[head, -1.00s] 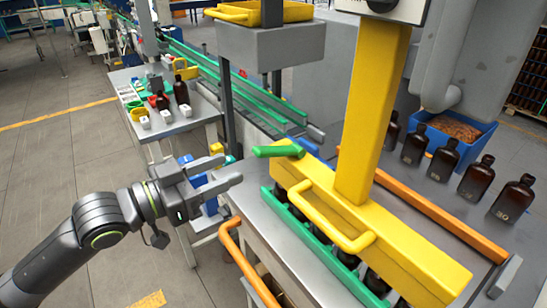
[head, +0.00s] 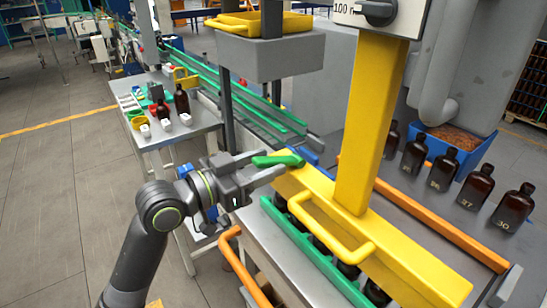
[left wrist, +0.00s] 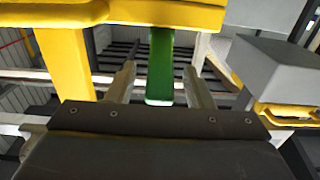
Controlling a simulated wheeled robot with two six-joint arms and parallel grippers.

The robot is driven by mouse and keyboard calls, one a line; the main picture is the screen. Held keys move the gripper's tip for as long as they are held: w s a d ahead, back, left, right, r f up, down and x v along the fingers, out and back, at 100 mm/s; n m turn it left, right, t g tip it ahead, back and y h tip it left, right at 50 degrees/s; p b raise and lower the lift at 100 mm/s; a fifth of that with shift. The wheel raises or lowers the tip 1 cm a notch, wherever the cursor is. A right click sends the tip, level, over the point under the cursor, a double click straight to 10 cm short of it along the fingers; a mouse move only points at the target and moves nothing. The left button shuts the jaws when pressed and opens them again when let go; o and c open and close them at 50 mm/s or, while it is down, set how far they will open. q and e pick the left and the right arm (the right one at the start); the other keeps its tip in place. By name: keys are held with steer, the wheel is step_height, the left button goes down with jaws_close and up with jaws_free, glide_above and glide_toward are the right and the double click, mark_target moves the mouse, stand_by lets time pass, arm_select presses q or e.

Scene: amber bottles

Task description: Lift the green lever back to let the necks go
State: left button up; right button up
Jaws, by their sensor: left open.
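The green lever (head: 278,160) sticks out to the left from the far end of the yellow beam (head: 390,255) in the head view. My left gripper (head: 262,167) is open at the lever's free end. In the left wrist view the green lever (left wrist: 161,65) lies between the two spread fingers of my left gripper (left wrist: 160,88), with a gap on each side. Several brown bottles (head: 347,270) stand in a row under the yellow beam, behind a green rail. Their necks are hidden by the beam. My right gripper is not in view.
A yellow handle (head: 333,228) sticks out on the beam's near side, below a yellow post (head: 370,120). An orange rail (head: 435,212) and several loose bottles (head: 475,187) are on the right. A grey box (head: 265,52) overhangs behind the lever. Open floor lies left.

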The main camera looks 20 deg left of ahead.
mark_target(279, 161)
arm_select(q)
steer(key=shift+x, duration=1.3)
jaws_close()
